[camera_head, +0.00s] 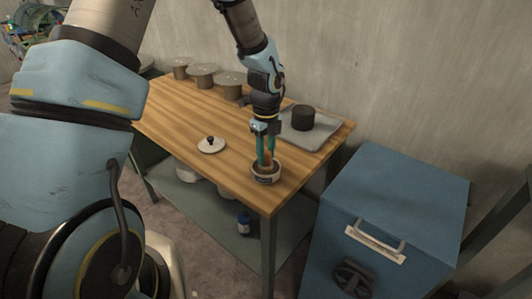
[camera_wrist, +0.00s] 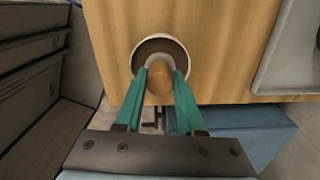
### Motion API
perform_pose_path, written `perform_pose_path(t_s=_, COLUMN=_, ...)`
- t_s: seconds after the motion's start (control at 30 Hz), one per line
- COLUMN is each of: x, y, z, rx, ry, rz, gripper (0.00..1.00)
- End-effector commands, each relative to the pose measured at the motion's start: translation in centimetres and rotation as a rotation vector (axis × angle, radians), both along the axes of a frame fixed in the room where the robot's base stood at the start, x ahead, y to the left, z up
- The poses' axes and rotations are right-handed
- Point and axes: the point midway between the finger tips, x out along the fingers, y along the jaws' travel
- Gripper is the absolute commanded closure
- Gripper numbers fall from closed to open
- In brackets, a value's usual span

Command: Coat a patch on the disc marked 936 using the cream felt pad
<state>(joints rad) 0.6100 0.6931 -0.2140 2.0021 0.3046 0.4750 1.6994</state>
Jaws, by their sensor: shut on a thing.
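My gripper (camera_head: 266,158) points down at a small bowl (camera_head: 267,178) near the table's front corner. Its teal fingers are shut on a wooden handle (camera_wrist: 160,80), likely the felt pad's. The handle's lower end is inside the bowl (camera_wrist: 137,58), so I cannot see the pad's face or whether it touches anything. Three pale round discs stand in a row on the back left of the table: a left disc (camera_head: 181,62), a middle disc (camera_head: 203,69) and a right disc (camera_head: 232,77). No number is readable, so I cannot tell which is 936.
A white lid with a black knob (camera_head: 211,145) lies left of the bowl. A grey tray (camera_head: 318,138) with a dark cylinder (camera_head: 302,118) is at the back right. A blue cabinet (camera_head: 390,205) stands right of the table (camera_head: 180,112). The table's left middle is clear.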

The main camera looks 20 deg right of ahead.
Motion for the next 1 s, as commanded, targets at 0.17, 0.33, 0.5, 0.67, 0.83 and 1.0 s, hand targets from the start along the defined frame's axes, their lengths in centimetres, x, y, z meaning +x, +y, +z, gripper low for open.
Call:
perform_pose_path(t_s=0.17, x=-0.1, y=0.1, z=0.1, rx=0.002, ry=0.003, rz=0.000, gripper=1.00)
perform_pose_path(t_s=0.33, x=-0.1, y=0.1, z=1.4, rx=0.001, ry=0.002, rz=0.001, gripper=1.00)
perform_pose_path(t_s=0.5, x=0.0, y=0.1, z=2.8, rx=0.001, ry=0.002, rz=0.001, gripper=1.00)
perform_pose_path(t_s=0.67, x=0.0, y=0.0, z=4.0, rx=0.001, ry=0.001, rz=0.000, gripper=1.00)
perform_pose_path(t_s=0.83, x=0.0, y=0.0, z=5.4, rx=0.000, ry=0.000, rz=0.000, gripper=1.00)
perform_pose_path(t_s=1.0, x=0.0, y=0.0, z=6.6, rx=0.000, ry=0.000, rz=0.000, gripper=1.00)
